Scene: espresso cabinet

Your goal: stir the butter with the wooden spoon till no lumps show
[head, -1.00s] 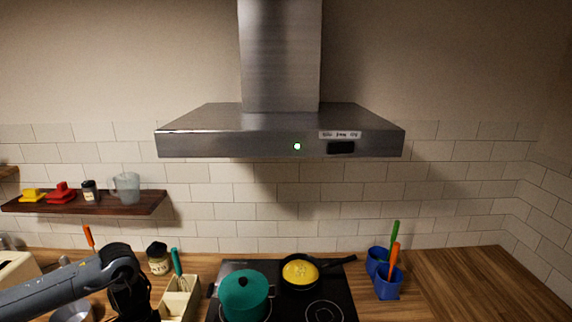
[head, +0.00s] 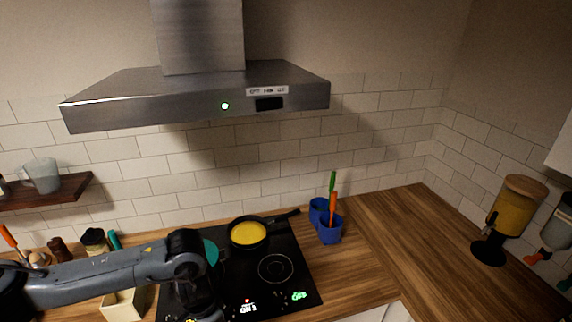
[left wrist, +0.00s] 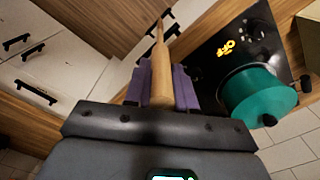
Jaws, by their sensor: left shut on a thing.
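A black pan (head: 268,222) on the hob holds yellow butter (head: 248,234). The butter's surface looks smooth and even, without visible lumps at this size. My left gripper (left wrist: 168,84) is shut on the wooden spoon (left wrist: 161,72), whose pale shaft stands between the purple fingers in the left wrist view. The spoon's far end runs toward the top of that view. In the head view my left arm reaches over the hob's left part, nearer than the pan; its fingers and the spoon cannot be made out there. My right gripper is not in view.
A teal pot (left wrist: 258,97) stands on the hob (head: 290,280), mostly behind my arm in the head view. Blue holders (head: 330,232) with green and orange utensils stand right of the pan. The wooden counter (head: 400,225) right of them is clear. A range hood (head: 200,100) hangs above.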

